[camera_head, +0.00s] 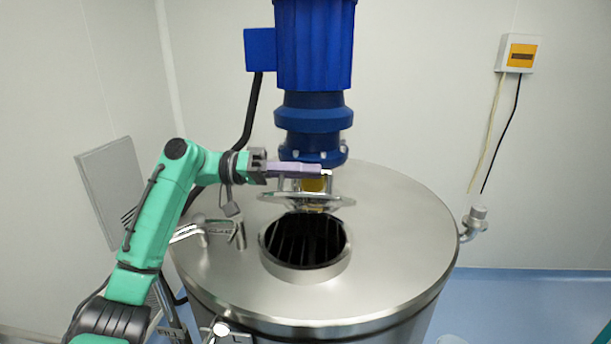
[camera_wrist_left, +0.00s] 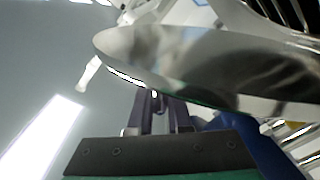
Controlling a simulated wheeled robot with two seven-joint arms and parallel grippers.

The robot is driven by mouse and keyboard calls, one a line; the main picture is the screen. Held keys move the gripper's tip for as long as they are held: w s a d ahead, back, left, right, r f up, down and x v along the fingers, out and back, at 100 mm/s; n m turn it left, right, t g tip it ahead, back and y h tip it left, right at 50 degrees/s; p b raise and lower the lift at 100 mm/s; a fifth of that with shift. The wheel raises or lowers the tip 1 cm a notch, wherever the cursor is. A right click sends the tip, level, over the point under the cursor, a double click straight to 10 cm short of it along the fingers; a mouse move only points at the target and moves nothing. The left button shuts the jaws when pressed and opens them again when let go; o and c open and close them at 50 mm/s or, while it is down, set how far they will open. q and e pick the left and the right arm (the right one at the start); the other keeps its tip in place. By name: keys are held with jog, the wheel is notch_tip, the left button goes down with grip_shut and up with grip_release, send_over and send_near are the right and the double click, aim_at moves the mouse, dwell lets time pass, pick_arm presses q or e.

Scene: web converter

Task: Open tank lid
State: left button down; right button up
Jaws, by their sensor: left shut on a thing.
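The steel tank (camera_head: 400,230) stands in the middle of the head view, with a round dark opening (camera_head: 305,242) in its top. The tank lid (camera_head: 290,199) is a shiny round steel disc, raised clear above the rear of the opening. My left gripper (camera_head: 318,172) reaches in from the left and is shut on the lid's handle at the top of the disc. In the left wrist view the lid (camera_wrist_left: 205,60) fills the upper right, close to the gripper fingers (camera_wrist_left: 158,105). The exact grip on the handle is partly hidden. My right gripper is not in view.
A blue motor (camera_head: 313,110) stands on the tank top, just behind the lid and my left gripper. A bent steel pipe fitting (camera_head: 238,232) is left of the opening, below my arm. Another fitting (camera_head: 474,222) is at the tank's right edge. The right front tank top is clear.

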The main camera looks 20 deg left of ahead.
aim_at(309, 146)
pick_arm(q)
jog(key=w+r+n, duration=0.1)
jog(key=w+a+r+n, duration=0.1)
jog(key=w, duration=0.1)
jog(key=w+r+n, duration=0.1)
jog(key=w, duration=0.1)
jog(key=shift+w+a, duration=0.15)
jog(key=shift+w, duration=0.05)
jog(key=shift+w+a+n, duration=0.15)
jog(key=shift+w+n, duration=0.35)
jog(key=shift+n, duration=0.2)
jog(key=shift+f, duration=0.1)
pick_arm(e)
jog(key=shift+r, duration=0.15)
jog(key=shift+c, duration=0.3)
